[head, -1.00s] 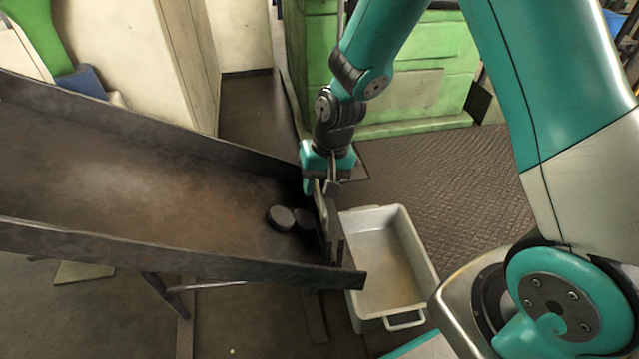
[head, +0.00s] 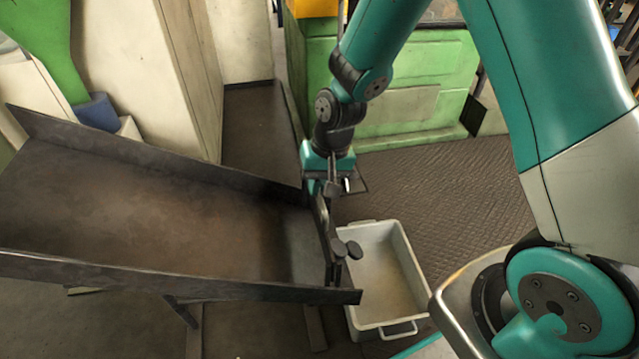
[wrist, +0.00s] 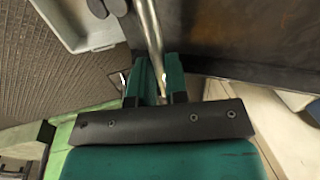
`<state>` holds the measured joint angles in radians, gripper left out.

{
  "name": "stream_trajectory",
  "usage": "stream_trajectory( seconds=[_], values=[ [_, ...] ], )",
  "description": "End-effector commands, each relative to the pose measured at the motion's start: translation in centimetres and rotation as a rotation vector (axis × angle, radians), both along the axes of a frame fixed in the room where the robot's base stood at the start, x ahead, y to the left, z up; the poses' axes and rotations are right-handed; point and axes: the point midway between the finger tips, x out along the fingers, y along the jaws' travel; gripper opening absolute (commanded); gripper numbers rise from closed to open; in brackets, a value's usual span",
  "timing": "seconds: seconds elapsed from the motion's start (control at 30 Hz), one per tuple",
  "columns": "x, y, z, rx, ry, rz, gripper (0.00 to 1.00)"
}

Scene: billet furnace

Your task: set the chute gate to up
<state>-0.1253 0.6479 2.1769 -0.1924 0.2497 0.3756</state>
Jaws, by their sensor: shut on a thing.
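The chute gate (head: 323,228) is a narrow dark plate across the low right end of the sloping dark metal chute (head: 140,215). My gripper (head: 326,186) is at the top of the gate, at the chute's far side. In the wrist view, my gripper (wrist: 156,75) has its teal fingers shut around a bright metal rod (wrist: 149,30), the gate's handle. Two dark round pucks (head: 346,249) are just past the gate, above the tray; they also show in the wrist view (wrist: 98,9). The gate's lower edge is hard to make out, so its exact height is unclear.
A pale grey tray (head: 412,255) stands on the floor below the chute's end. A green cabinet (head: 410,115) stands behind my arm, and a cream cabinet (head: 135,70) lies beyond the chute. The patterned floor (head: 465,190) to the right is open.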

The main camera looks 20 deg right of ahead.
Motion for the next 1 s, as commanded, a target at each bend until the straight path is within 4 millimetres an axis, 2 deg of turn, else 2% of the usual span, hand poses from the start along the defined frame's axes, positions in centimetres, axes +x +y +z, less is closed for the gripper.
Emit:
stream_trajectory(
  seconds=[0.03, 0.33, 0.37, 0.47, 0.8, 0.87, 1.0],
  values=[
    [0.0, 0.0, 0.8, 0.0, 0.0, 0.0, 0.0],
    [0.1, 0.0, 0.7, 0.001, -0.002, 0.0, 0.0],
    [0.1, 0.0, 0.7, 0.0, -0.003, -0.001, 0.17],
    [0.1, 0.0, 0.7, 0.0, -0.003, -0.001, 0.4],
    [0.0, 0.0, 0.9, 0.0, -0.002, 0.0, 0.4],
    [0.0, -0.1, 1.4, 0.001, -0.002, 0.0, 0.4],
    [-0.1, -0.6, 4.0, 0.0, -0.004, -0.001, 0.4]
  ],
)
